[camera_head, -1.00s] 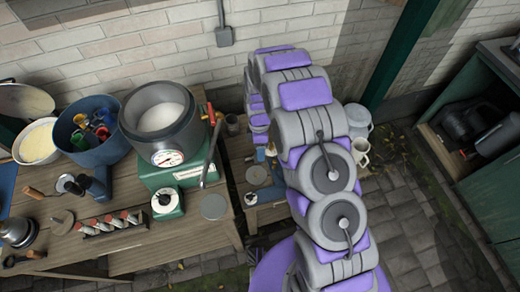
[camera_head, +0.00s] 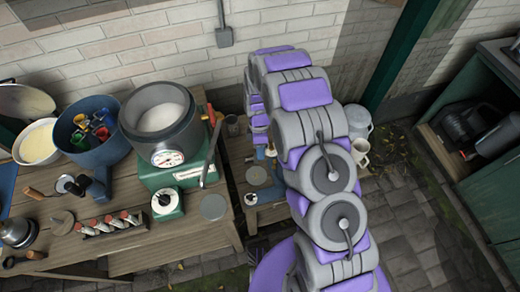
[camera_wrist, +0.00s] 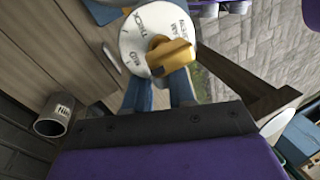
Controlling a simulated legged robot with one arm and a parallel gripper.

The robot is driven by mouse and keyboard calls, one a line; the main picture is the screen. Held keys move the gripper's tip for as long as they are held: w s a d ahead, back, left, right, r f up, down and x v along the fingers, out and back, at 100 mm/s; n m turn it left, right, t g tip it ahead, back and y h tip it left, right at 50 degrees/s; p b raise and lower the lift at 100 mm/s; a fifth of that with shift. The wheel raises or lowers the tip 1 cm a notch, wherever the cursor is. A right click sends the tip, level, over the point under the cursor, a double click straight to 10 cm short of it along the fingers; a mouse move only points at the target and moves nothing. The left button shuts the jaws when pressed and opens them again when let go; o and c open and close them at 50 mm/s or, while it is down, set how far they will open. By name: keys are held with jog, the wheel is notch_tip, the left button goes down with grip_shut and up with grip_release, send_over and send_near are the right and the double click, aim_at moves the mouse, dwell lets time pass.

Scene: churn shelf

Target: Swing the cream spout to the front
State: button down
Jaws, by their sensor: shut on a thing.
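The brass spout (camera_wrist: 170,56) stands out over a round white plate (camera_wrist: 132,42) with dark lettering in the wrist view. It points to the right of that picture. My gripper (camera_wrist: 160,90) comes up from the bottom edge, with two blue fingers under the spout and the plate. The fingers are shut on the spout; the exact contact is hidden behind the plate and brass.
A wooden bench (camera_head: 190,235) stands at the left, with a green scale (camera_head: 160,178) carrying a grey pot (camera_head: 160,125). A metal cup (camera_wrist: 54,115) lies left of my gripper in the wrist view. A green cabinet (camera_head: 495,195) stands at the right.

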jog(key=shift+s, duration=0.1)
jog(key=s+d+n+t+h+p, duration=0.1)
jog(key=s+d+n+h+p, duration=0.1)
jog(key=s+d+n+p, duration=0.3)
jog(key=shift+s+n+p, duration=1.5)
jog(key=shift+s+n, duration=0.55)
jog(key=shift+n, duration=0.55)
jog(key=shift+d, duration=0.15)
jog(key=c, duration=1)
grip_release()
jog(key=shift+d, duration=0.1)
jog(key=shift+r, duration=0.15)
jog(key=v, duration=0.5)
jog(key=p+v, duration=0.1)
jog(key=v, duration=0.5)
jog(key=a+v, duration=0.1)
jog(key=v, duration=0.5)
jog(key=shift+s+p, duration=0.25)
jog(key=shift+p, duration=0.1)
